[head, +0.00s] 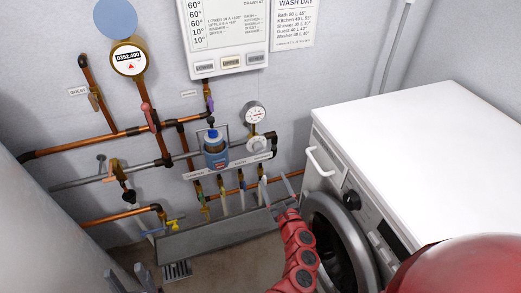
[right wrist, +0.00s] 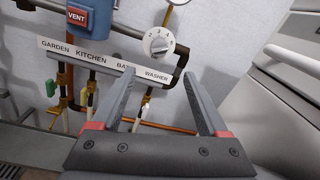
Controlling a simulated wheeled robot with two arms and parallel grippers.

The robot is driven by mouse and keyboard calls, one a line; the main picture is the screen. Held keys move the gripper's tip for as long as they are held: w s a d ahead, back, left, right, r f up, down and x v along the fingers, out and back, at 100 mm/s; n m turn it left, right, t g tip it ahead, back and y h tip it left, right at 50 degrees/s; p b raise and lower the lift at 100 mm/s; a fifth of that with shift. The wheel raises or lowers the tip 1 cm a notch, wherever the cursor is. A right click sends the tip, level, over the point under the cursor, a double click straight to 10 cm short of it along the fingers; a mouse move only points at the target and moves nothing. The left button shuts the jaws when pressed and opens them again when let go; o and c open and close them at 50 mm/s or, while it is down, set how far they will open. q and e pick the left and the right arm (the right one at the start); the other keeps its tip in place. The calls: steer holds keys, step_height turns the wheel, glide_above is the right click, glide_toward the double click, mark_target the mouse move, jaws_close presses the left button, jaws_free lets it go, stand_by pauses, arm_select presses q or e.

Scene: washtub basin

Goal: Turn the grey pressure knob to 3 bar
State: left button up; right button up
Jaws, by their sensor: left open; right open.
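The grey pressure knob (right wrist: 158,43) is a round dial with numbers around it, on the pipework at the top middle of the right wrist view. In the head view the knob (head: 257,144) sits on the wall just below a round pressure gauge (head: 255,114). My right gripper (right wrist: 158,78) is open and empty, its fingers pointing toward the wall below the knob and apart from it. In the head view my right gripper (head: 276,190) is below and slightly right of the knob. My left gripper (head: 146,278) is open at the lower left, far from the knob.
A white washing machine (head: 420,130) with an open round door (head: 325,235) stands close on the right. A label strip (right wrist: 100,62) and several valves lie left of the knob. A grey trough (head: 220,237) runs below the pipes. A blue vent unit (head: 215,150) hangs left.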

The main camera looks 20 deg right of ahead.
mark_target(260, 152)
steer(key=w+b, duration=0.3)
steer(key=w, duration=1)
steer(key=shift+w+f, duration=0.15)
steer(key=shift+w, duration=0.25)
steer(key=shift+w+d+b, duration=0.1)
steer(key=shift+w+b, duration=0.2)
steer(key=shift+w, duration=0.25)
steer(key=shift+c, duration=0.2)
jaws_close()
